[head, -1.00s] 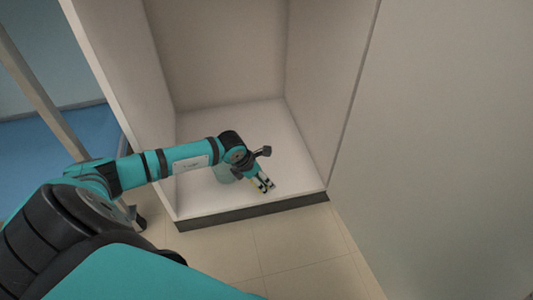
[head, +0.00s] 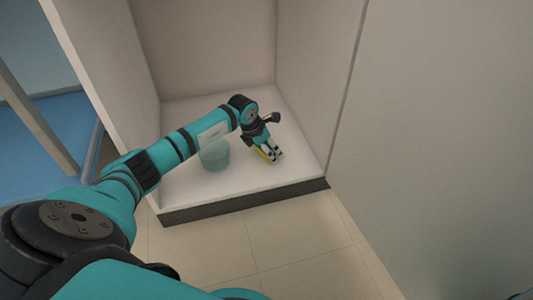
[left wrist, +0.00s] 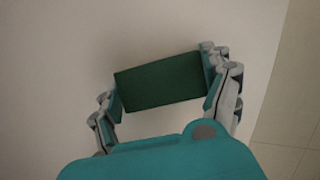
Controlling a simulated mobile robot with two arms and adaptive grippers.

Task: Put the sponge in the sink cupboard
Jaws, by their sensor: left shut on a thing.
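The sponge is between the fingers of my left gripper (head: 272,153). In the left wrist view the sponge (left wrist: 160,80) shows its dark green face, with a finger against each end. In the head view only a small yellow part of the sponge (head: 262,155) shows beside the fingers. My left gripper is shut on it and is inside the open cupboard, over its white floor (head: 200,185). I cannot tell whether the sponge touches the floor. My right gripper is not in view.
A translucent greenish container (head: 214,155) stands on the cupboard floor, left of my left gripper. The cupboard has a dark front base edge (head: 245,204) and walls on both sides. Cupboard floor to the right of the gripper is clear.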

